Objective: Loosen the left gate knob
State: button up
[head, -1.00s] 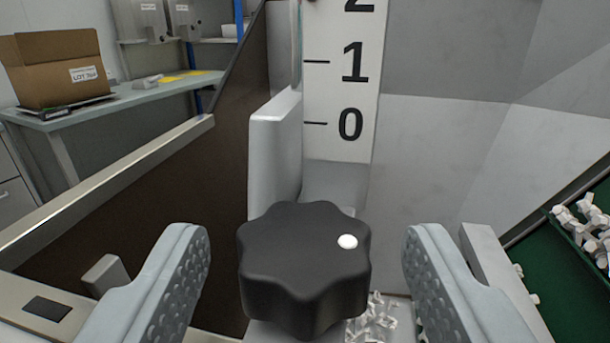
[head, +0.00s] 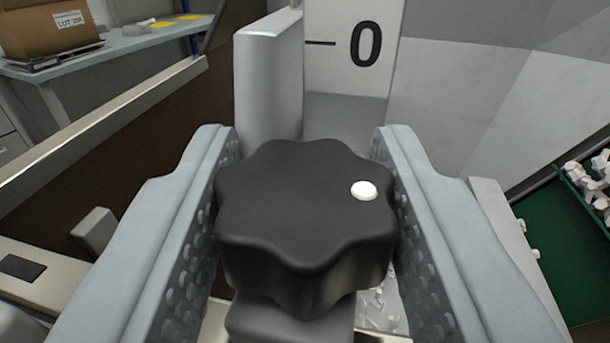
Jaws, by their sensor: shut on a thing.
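The gate knob (head: 300,215) is black and lobed, with a white dot on the right of its top face. It fills the middle of the head view and sits on a grey block (head: 290,322). My gripper (head: 306,200) is shut on the knob, with one dimpled grey finger on its left and one on its right. A grey upright plate (head: 268,82) stands behind the knob. A white scale (head: 352,40) with a black 0 is behind it. The lower parts of the knob's sides are partly hidden by my fingers.
White caps (head: 370,302) lie below the knob at right. A green tray (head: 575,245) with white parts is at the right edge. A workbench (head: 125,45) with a cardboard box (head: 45,28) is at the back left. A pale rail (head: 95,130) runs along the left.

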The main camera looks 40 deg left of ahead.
jog(key=shift+n+g+y, duration=0.3)
jog(key=shift+g, duration=0.1)
jog(key=n+g+y, duration=0.3)
jog(key=g, duration=0.1)
jog(key=shift+w+n+g, duration=0.1)
jog(key=shift+n+g, duration=0.2)
jog(key=shift+n+g+y, duration=0.8)
jog(key=shift+n+g, duration=0.9)
jog(key=shift+g, duration=0.8)
jog(key=o, duration=1)
jog(key=s+d, duration=0.2)
jog(key=d, duration=1.5)
jog(key=shift+s+d, duration=0.15)
